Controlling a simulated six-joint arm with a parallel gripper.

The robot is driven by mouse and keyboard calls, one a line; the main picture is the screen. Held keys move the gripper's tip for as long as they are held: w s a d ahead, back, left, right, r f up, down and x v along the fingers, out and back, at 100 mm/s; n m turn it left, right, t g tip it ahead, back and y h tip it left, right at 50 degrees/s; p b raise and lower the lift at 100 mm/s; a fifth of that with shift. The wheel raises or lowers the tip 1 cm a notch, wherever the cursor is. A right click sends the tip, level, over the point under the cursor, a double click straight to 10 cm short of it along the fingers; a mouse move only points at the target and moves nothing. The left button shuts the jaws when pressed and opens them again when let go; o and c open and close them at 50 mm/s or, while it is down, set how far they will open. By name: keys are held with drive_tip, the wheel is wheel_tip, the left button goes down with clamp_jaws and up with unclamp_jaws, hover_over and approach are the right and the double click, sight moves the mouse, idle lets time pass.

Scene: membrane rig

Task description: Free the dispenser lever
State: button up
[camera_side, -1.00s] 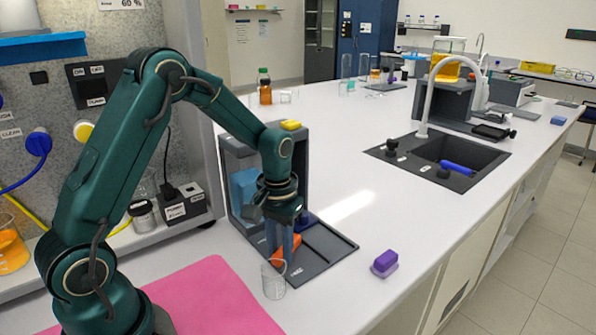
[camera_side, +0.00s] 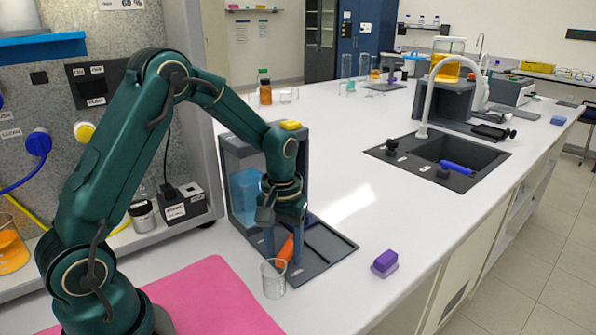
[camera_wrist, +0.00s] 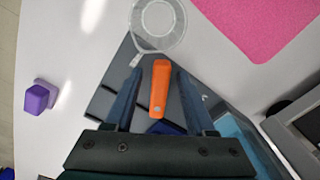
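The dispenser (camera_side: 300,165) is a dark grey frame with a blue tank (camera_side: 245,190) inside and a flat dark base (camera_side: 330,248) in front. An orange bar (camera_wrist: 160,88) lies over the base; it also shows in the side view (camera_side: 287,248). I cannot tell whether it is the lever itself. My gripper (camera_wrist: 158,82) points down in front of the dispenser, its two blue-grey fingers apart on either side of the bar, with gaps showing in the wrist view. A dark blue piece (camera_wrist: 165,128) shows behind the bar, partly hidden by my gripper.
A clear beaker (camera_side: 273,278) stands close by, just beyond the bar's end in the wrist view (camera_wrist: 158,22). A purple block (camera_side: 384,263) lies right of the base. A pink mat (camera_side: 210,300) is at the front.

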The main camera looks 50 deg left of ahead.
sight(285, 254)
drive_tip(key=shift+r, duration=2.6)
drive_tip(key=shift+w+d+r, duration=0.1)
drive_tip(key=shift+r, duration=0.2)
drive_tip(key=s+d+r+m+t, duration=0.2)
drive_tip(key=s+d+r+t, duration=0.25)
drive_tip(key=r, duration=0.55)
drive_tip(key=s+d+f+m+t, duration=0.1)
drive_tip(key=s+m, duration=0.3)
drive_tip(key=s, duration=0.5)
drive_tip(key=shift+s+f, duration=0.35)
